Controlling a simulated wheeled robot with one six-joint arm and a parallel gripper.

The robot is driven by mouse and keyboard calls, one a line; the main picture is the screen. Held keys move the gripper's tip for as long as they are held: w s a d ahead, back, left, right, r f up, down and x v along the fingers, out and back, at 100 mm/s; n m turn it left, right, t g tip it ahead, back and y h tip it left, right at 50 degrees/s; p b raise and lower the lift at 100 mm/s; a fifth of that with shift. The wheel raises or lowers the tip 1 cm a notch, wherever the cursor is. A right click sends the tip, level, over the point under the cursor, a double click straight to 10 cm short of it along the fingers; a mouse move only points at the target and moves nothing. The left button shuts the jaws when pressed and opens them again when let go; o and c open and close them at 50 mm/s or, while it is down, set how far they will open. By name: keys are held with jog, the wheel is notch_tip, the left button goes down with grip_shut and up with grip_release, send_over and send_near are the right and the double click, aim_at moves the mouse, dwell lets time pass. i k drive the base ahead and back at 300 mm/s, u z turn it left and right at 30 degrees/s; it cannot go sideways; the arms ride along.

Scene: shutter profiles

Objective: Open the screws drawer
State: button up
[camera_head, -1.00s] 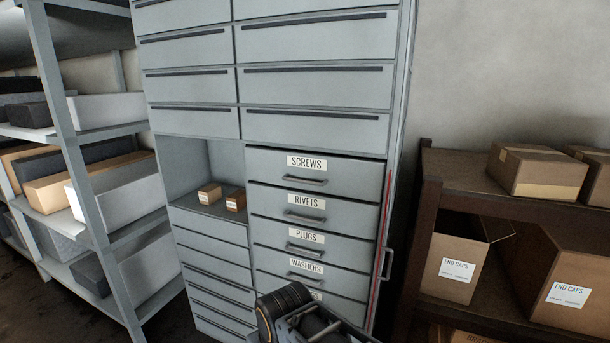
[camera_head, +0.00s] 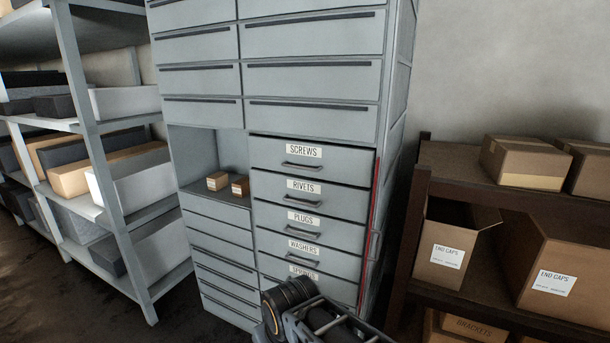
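The screws drawer (camera_head: 312,161) is the top labelled drawer in the right column of a grey cabinet (camera_head: 312,118). It looks shut, with a white SCREWS label and a dark bar handle (camera_head: 302,166) below the label. Part of my arm shows at the bottom centre, in front of the lowest labelled drawers and well below the screws drawer. My gripper's fingers cannot be made out, so its state is not shown. Nothing touches the screws handle.
Below are the rivets (camera_head: 304,192), plugs and washers drawers, all apparently shut. An open niche on the left holds two small boxes (camera_head: 218,181). A grey shelf rack (camera_head: 87,120) stands left, a brown shelf (camera_head: 455,188) with cartons right. Dark floor shows at lower left.

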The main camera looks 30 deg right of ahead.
aim_at(343, 163)
jog(key=u, duration=0.7)
jog(key=i, duration=0.95)
jog(key=z, duration=0.65)
